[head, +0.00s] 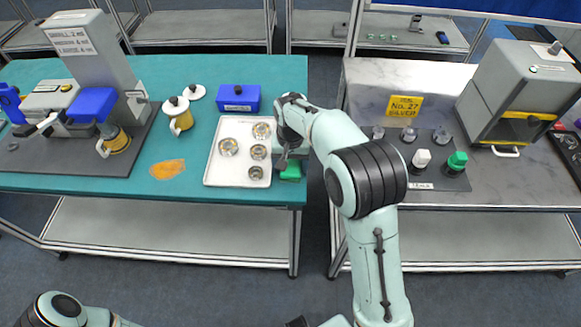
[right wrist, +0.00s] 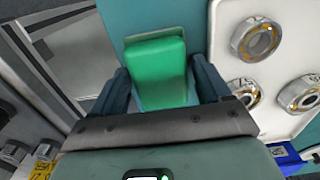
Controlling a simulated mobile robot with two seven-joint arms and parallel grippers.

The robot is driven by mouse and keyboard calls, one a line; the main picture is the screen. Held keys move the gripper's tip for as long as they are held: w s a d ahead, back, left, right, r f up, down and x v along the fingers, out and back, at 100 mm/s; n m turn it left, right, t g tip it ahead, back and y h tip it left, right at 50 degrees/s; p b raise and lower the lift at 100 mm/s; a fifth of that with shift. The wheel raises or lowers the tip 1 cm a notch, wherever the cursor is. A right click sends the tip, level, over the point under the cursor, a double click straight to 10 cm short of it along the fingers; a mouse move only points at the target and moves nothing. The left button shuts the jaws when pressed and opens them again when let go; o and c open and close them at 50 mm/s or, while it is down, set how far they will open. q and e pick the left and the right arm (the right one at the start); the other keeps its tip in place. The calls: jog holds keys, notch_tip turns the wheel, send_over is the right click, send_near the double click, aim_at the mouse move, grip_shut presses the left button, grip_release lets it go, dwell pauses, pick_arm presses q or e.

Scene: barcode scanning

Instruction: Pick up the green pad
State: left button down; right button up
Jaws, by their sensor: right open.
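The green pad (head: 291,171) lies near the right front corner of the teal table, just right of the white tray. It is partly covered by my right gripper in the head view. In the right wrist view the pad (right wrist: 157,65) shows as a green block between the two fingers. My right gripper (right wrist: 161,85) is open, with one dark finger on each side of the pad. I cannot tell whether the fingers touch it. My left gripper is not in view; only a part of my left arm shows at the lower left of the head view.
The white tray (head: 211,176) with several metal rings stands close left of the pad. A blue box (head: 239,98) is behind the tray. The teal table (head: 215,70) ends just right of the pad, with a gap before the grey table (head: 500,190).

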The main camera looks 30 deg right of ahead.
aim_at(290, 164)
jog(key=shift+c, duration=0.3)
jog(key=c, duration=0.8)
jog(key=shift+o, duration=0.2)
jog(key=shift+r, duration=0.1)
